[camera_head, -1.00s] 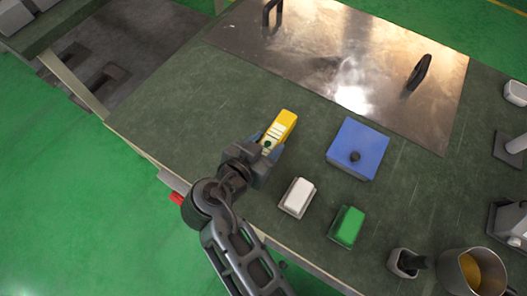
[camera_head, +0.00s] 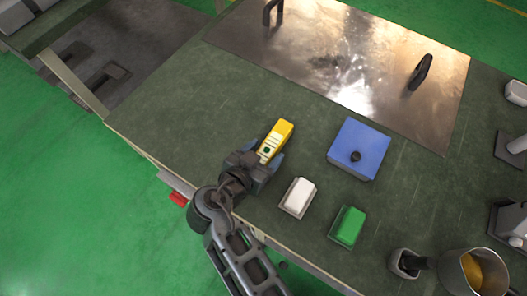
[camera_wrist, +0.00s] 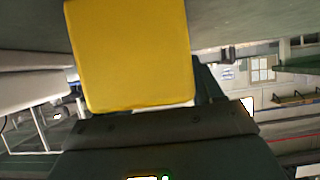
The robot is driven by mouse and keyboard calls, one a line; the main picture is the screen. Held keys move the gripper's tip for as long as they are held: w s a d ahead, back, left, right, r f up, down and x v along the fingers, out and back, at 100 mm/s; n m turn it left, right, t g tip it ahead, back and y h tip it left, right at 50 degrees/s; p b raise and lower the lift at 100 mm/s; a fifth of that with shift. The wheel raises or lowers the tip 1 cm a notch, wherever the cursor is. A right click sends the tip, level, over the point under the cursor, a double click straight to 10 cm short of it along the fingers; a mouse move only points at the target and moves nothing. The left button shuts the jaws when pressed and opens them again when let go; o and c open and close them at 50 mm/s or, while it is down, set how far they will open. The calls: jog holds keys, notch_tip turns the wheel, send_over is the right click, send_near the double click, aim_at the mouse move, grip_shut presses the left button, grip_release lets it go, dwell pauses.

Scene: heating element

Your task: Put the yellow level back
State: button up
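The yellow level (camera_head: 275,138) shows in the head view at the end of my gripper (camera_head: 268,160), over the left front part of the dark green table (camera_head: 180,115). My gripper's fingers lie along the two sides of the level's near part, and it appears shut on it. In the wrist view the yellow level (camera_wrist: 132,55) fills the upper middle, close to the camera. Whether the level touches the table is hard to tell.
A blue box (camera_head: 357,149) with a dark knob, a white block (camera_head: 298,197) and a green block (camera_head: 347,227) sit right of my gripper. A metal plate (camera_head: 340,50) with black handles lies at the back. A metal mug (camera_head: 473,272) stands at the front right. The table's left is clear.

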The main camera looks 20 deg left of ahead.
jog(key=shift+o, duration=0.6)
jog(key=shift+s+r, duration=0.1)
jog(key=shift+r, duration=0.05)
jog(key=v, duration=1.1)
jog(key=shift+s, duration=0.4)
jog(key=shift+a+r, duration=0.1)
